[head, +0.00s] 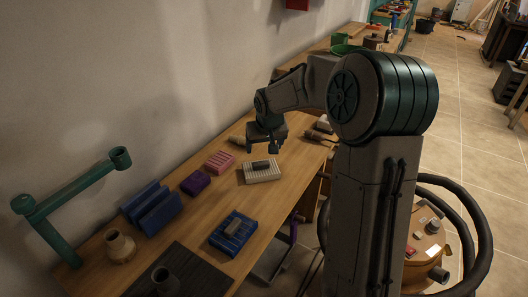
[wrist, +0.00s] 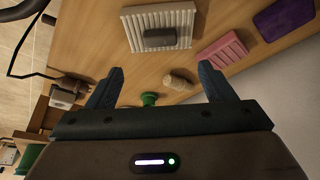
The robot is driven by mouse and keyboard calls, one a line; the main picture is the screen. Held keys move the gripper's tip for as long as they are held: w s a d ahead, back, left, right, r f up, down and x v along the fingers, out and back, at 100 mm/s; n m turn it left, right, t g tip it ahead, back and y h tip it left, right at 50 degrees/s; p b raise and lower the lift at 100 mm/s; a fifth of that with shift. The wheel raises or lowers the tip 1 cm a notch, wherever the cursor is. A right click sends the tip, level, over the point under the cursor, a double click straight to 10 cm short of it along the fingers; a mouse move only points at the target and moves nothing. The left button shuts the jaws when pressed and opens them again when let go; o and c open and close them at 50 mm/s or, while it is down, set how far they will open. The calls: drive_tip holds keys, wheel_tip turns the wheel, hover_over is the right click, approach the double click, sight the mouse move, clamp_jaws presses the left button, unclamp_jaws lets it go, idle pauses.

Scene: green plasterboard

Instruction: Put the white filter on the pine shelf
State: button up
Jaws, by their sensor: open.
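The white filter (head: 262,173), a ribbed white block, lies flat on the wooden workbench with a small dark rounded piece (head: 260,164) on top. In the wrist view the white filter (wrist: 134,28) is at the top centre, with the dark piece (wrist: 160,38) on it. My gripper (head: 267,148) is open and empty above the bench, just beyond the filter in the head view. In the wrist view the spread fingertips (wrist: 160,69) are apart from the filter. I cannot identify a pine shelf for certain in either view.
On the workbench (head: 200,216) are a pink ribbed block (head: 219,162), a purple block (head: 195,183), a blue tray (head: 233,232) with a brown block, and blue racks (head: 152,207). A cork-coloured cylinder (wrist: 179,82) and a green knob (wrist: 149,99) lie near my fingers.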

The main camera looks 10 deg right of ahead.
drive_tip(key=s+a+r+g, duration=0.1)
drive_tip(key=s+r, duration=0.1)
drive_tip(key=s, duration=1.4)
drive_tip(key=s+r+g, duration=0.1)
drive_tip(key=s+r, duration=0.1)
drive_tip(key=s, duration=1.4)
drive_tip(key=shift+a+r+g, duration=0.2)
drive_tip(key=shift+a+g, duration=0.1)
drive_tip(key=shift+a, duration=0.1)
